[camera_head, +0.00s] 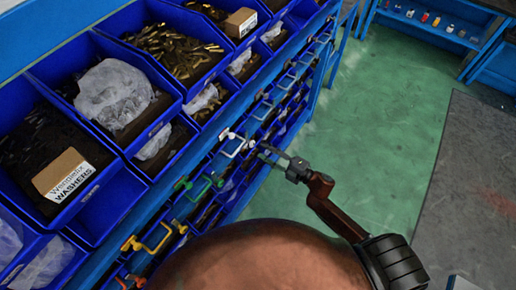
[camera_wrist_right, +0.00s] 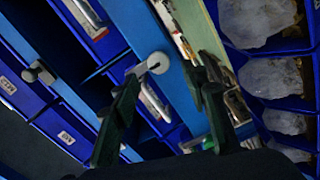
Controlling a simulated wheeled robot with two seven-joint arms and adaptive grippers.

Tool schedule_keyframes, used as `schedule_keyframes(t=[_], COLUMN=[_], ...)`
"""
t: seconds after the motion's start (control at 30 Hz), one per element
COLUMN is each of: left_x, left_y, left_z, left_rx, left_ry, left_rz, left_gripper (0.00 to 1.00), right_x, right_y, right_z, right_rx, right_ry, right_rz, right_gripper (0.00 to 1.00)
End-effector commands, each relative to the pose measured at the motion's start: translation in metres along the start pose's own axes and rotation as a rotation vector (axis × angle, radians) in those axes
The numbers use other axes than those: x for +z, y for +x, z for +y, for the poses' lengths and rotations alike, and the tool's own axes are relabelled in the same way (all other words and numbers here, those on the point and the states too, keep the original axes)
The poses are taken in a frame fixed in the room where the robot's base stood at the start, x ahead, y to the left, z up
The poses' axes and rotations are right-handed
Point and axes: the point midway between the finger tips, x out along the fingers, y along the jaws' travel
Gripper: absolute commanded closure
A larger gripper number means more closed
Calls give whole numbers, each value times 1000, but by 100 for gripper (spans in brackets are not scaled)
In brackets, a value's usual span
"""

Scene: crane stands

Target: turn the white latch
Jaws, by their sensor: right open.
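The white latch (camera_head: 224,135) is on the front of the blue rack in the head view, beside a white pull handle (camera_head: 233,148). In the right wrist view, a white latch (camera_wrist_right: 157,62) with a round end shows just beyond and between my fingertips. My right gripper (camera_head: 268,154) is to the right of the white latch in the head view, close to the rack front. In the right wrist view its two dark fingers (camera_wrist_right: 165,78) are spread apart with nothing between them. I cannot tell whether a finger touches the latch. My left gripper is not in view.
A green latch (camera_head: 183,183) and a yellow latch (camera_head: 131,243) sit nearer on the same rack front. Blue bins above hold screws, bags and a washers box (camera_head: 66,176). A grey latch (camera_wrist_right: 40,72) shows at left in the wrist view. The green floor (camera_head: 370,120) is clear.

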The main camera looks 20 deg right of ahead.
Motion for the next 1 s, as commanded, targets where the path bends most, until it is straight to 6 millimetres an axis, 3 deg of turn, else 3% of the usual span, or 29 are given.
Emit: schedule_keyframes(t=[0.2, 0.4, 1.0], left_x=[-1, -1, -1], left_y=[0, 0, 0], left_z=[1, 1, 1], left_rx=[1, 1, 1], left_ry=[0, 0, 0], left_rz=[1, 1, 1], left_gripper=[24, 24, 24], right_x=[0, 0, -1], right_y=[-46, -71, -77], right_z=[-1, 0, 0], right_rx=[-1, 0, 0], right_ry=[1, 1, 1], right_rz=[-1, 0, 1], right_gripper=[59, 59, 59])
